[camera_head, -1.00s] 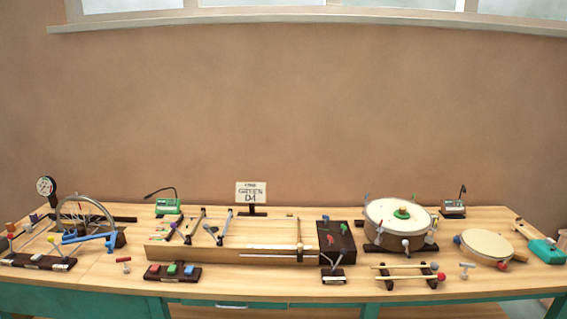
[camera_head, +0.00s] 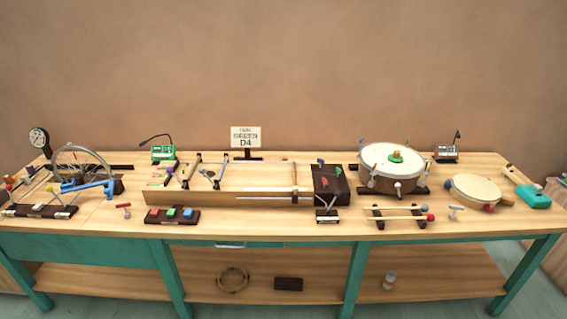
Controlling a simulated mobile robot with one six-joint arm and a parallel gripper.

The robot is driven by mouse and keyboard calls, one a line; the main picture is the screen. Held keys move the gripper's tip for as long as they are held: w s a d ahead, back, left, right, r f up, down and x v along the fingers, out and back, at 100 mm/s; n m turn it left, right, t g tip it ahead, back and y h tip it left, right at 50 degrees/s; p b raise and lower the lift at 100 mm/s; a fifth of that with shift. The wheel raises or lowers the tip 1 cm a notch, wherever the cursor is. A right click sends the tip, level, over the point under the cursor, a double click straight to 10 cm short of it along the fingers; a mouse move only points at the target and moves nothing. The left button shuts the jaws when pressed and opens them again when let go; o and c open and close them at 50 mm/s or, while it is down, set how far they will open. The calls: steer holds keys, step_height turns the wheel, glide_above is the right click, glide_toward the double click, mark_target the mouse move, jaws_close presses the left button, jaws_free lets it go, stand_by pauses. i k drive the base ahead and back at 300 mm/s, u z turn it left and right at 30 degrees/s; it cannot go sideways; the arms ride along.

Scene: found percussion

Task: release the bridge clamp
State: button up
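A long wooden string board (camera_head: 230,199) lies along the middle of the bench. Two slanted bars, one at the left (camera_head: 192,171) and one just right of it (camera_head: 221,171), stand on its left part. An upright bar (camera_head: 295,179) crosses its right part. A dark block with coloured pegs (camera_head: 330,180) adjoins the board's right end. I cannot tell which small part is the bridge clamp or whether it is tight. A sign (camera_head: 246,137) behind the board appears to read "GREEN D4". My gripper is not in view.
A wheel (camera_head: 66,151) with a blue bracket (camera_head: 90,188) is at the left. A drum (camera_head: 371,180), a flat drum (camera_head: 477,187) and a mallet rack (camera_head: 402,217) are at the right. A block tray (camera_head: 188,217) stands in front. The lower shelf (camera_head: 335,273) holds a ring (camera_head: 233,290).

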mark_target(338, 193)
steer(key=u, duration=0.05)
steer(key=k, duration=0.5)
steer(key=u, duration=0.6)
steer(key=k, duration=0.85)
steer(key=u, duration=0.55)
steer(key=i, duration=1.3)
steer(key=z, duration=0.45)
